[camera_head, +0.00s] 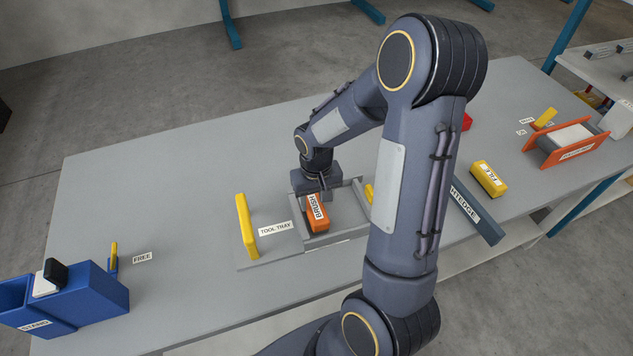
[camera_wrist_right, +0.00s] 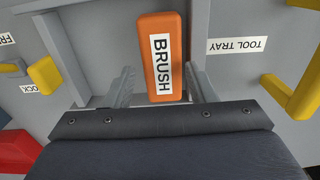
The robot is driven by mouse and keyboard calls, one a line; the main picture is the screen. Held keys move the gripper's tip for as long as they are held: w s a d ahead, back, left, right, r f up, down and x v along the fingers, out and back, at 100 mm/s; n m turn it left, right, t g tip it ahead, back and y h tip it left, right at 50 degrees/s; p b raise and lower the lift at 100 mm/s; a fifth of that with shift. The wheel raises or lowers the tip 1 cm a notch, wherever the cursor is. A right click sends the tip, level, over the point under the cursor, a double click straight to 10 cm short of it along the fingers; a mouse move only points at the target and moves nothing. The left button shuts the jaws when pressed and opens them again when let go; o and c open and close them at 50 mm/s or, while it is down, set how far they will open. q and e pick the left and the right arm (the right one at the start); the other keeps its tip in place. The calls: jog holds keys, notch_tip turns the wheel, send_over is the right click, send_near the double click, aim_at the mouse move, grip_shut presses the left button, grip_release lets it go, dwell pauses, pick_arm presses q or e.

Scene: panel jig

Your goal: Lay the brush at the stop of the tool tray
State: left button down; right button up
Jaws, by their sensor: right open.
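The brush (camera_head: 318,212) is an orange block with a BRUSH label. It lies inside the grey walled tool tray (camera_head: 343,237) on the table. In the wrist view the brush (camera_wrist_right: 160,30) lies between the two grey fingers of my right gripper (camera_wrist_right: 163,90). The fingers are open, one on each side of the brush, with a visible gap on each side. In the head view my right gripper (camera_head: 322,190) is over the far end of the brush, partly hiding the tray's far part. Which wall is the stop cannot be told. My left gripper is not in view.
A yellow upright bar (camera_head: 246,226) stands left of the tray. A blue stand (camera_head: 70,302) is at the table's left front. A blue straightedge (camera_head: 478,214), a yellow file (camera_head: 489,179) and an orange fixture (camera_head: 567,145) are at right. The table's far left is clear.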

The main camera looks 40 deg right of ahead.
aim_at(316, 207)
notch_tip(316, 207, up, 9)
jog(key=s+a+r+n+t+y, duration=0.1)
jog(key=s+a+r+t+y, duration=0.1)
jog(key=s+a+r, duration=0.2)
jog(key=s+a+r+n+t+y, duration=0.1)
jog(key=s+a+r+t, duration=0.2)
jog(key=s+a, duration=0.4)
jog(key=s+r, duration=0.1)
jog(key=s, duration=0.3)
jog(key=shift+a+r+t+y, duration=0.2)
jog(key=shift+a+t+y, duration=0.1)
jog(key=shift+a+y, duration=0.1)
